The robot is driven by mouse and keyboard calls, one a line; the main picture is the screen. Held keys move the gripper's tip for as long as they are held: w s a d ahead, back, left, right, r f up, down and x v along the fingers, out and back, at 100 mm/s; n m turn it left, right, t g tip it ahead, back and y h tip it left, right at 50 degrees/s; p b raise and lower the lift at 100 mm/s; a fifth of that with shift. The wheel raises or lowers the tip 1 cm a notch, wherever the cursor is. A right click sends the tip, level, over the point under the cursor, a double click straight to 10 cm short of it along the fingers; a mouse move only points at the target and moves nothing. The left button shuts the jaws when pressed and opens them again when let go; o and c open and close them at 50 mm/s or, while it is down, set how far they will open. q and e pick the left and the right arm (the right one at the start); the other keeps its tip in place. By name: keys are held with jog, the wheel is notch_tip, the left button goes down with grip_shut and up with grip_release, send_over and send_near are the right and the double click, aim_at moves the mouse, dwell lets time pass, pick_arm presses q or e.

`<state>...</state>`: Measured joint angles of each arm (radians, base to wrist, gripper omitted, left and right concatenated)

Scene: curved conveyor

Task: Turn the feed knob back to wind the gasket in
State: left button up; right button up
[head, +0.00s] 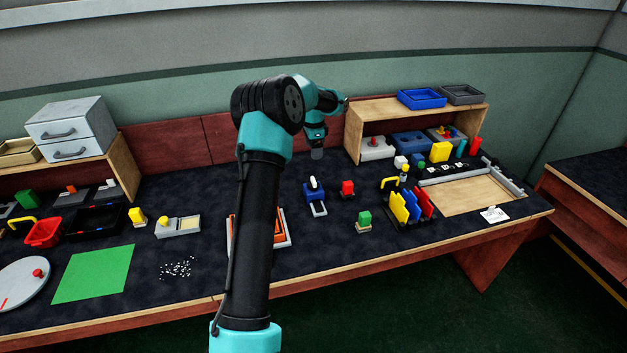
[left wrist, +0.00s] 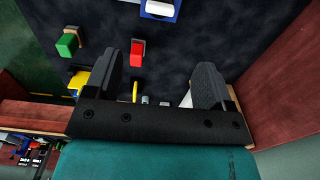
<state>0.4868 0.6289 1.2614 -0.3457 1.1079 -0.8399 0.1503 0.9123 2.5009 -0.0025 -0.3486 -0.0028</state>
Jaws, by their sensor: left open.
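A small blue unit (head: 316,195) with a white upright piece (head: 312,183) on top stands mid-table, and a pale loop (head: 319,209) lies at its front. I cannot tell for certain that these are the feed knob and gasket. The blue unit also shows at the top edge of the left wrist view (left wrist: 147,13), cut off. My left gripper (head: 317,154) hangs above the table behind the blue unit, apart from it. In the left wrist view its two dark fingers (left wrist: 163,65) are spread with nothing held between them. My right gripper is out of view.
A red block (head: 347,188) and a green block (head: 364,219) stand right of the blue unit. An orange-edged tray (head: 283,231) is partly hidden behind my left arm. A wooden shelf (head: 354,134) stands at the back right. Yellow, blue and red plates (head: 399,208) stand in a rack.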

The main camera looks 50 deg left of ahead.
aim_at(314, 179)
pick_arm(q)
notch_tip(314, 179, down, 14)
jog(key=shift+f, duration=0.25)
dwell(0.3)
jog(key=c, duration=0.9)
